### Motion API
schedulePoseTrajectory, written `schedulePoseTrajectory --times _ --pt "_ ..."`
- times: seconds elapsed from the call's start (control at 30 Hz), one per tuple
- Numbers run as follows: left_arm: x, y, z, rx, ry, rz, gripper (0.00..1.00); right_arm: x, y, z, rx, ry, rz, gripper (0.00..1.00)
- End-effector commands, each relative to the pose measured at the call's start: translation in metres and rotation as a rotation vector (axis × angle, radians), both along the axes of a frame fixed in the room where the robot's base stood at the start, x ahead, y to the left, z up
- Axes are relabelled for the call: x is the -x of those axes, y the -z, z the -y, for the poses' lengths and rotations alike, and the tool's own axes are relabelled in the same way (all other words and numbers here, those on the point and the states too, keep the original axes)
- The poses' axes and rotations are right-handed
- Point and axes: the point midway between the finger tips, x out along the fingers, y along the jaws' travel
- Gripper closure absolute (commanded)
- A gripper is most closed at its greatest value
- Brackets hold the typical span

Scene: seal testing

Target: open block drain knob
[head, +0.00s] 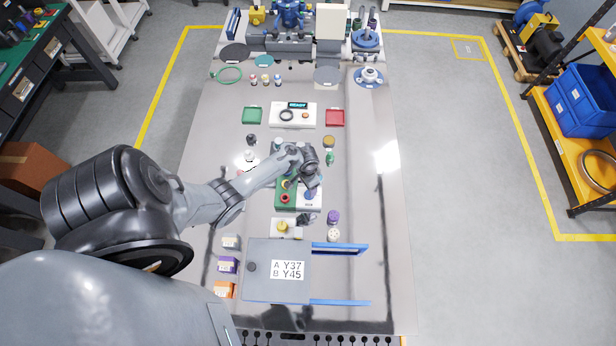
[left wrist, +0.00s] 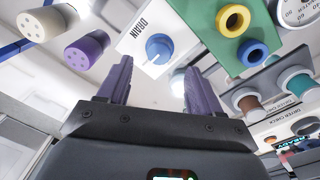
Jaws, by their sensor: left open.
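The blue drain knob (left wrist: 160,47) sits on a white panel (left wrist: 135,40) marked "DRAIN", between and beyond my left gripper's fingertips (left wrist: 158,78). The fingers are open, nothing is between them, and they look apart from the knob. In the head view the knob (head: 309,194) is on the white right part of a block, beside its green part (head: 280,186). My left gripper (head: 310,178) is over the far end of the block there, its fingertips hard to make out. My right gripper is not in view.
On the block's green part are a yellow ring (left wrist: 233,20) and a blue ring (left wrist: 252,53). A purple cap (head: 333,216) and a pale perforated cap (head: 333,235) stand near the block. A grey plate (head: 262,285) labelled Y37 and Y45 lies at the front. The table's right side is mostly clear.

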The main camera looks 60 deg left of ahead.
Motion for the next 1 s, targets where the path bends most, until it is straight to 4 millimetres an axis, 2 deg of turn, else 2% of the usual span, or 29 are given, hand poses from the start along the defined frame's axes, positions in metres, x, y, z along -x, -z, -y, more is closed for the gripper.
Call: schedulePoseTrajectory --times 0.03,0.1,0.33,0.87,1.0 --pt "-0.001 -0.011 0.001 0.002 0.002 0.003 0.35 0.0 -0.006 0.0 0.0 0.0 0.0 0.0" --pt "0.0 -0.022 0.0 0.001 0.0 0.003 0.35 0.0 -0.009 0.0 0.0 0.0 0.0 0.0" --pt "0.0 -0.044 -0.002 0.001 0.0 0.001 0.35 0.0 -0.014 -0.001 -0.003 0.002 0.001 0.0" --pt "0.0 -0.048 -0.002 0.0 0.001 0.0 0.35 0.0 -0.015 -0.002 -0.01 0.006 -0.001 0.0" --pt "0.01 -0.044 -0.002 0.001 0.001 -0.015 0.35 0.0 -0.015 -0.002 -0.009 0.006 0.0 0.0"
